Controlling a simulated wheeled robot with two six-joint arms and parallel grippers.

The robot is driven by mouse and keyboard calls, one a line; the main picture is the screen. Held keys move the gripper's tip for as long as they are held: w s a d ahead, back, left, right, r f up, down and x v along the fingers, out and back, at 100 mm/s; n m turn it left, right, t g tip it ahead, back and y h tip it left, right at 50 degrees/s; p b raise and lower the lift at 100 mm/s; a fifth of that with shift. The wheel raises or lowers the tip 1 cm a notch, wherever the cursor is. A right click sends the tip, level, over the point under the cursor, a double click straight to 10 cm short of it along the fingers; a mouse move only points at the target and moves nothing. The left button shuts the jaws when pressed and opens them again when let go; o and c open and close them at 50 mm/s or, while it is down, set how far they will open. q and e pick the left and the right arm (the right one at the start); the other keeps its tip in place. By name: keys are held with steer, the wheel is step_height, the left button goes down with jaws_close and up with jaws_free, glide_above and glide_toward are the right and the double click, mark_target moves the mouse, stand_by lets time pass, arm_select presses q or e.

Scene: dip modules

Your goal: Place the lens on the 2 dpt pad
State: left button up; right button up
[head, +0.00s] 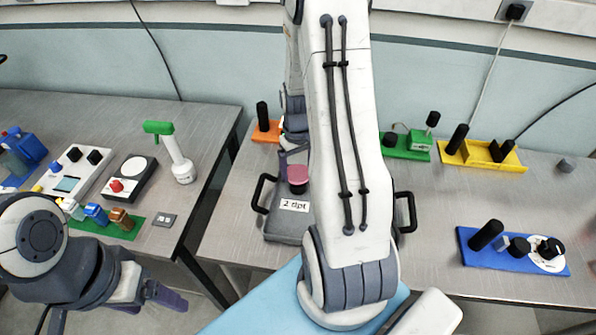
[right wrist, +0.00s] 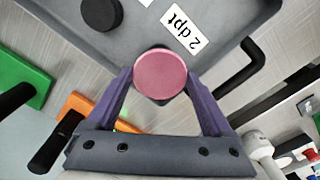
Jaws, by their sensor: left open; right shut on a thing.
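My right gripper (right wrist: 160,76) is shut on a pink round lens (right wrist: 160,73), which sits between its two purple fingers. In the head view the lens (head: 298,173) shows over the grey tray, just left of my arm. A white label reading "2 dpt" (right wrist: 184,34) is on the tray close to the lens; the label also shows in the head view (head: 294,205). What lies directly under the lens is hidden, so I cannot tell whether it touches the pad. My left gripper (head: 165,294) is open and empty at the lower left, off the table's edge.
The grey tray (head: 282,228) has black handles, and a black disc (right wrist: 101,14) stands in it. An orange stand (head: 266,134), green stand (head: 405,154), yellow tray (head: 483,159) and blue tray (head: 515,262) stand around. My right arm covers the tray's middle.

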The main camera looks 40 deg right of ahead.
step_height(320, 180, down, 2)
steer(key=shift+f, duration=0.1)
steer(key=shift+f, duration=0.15)
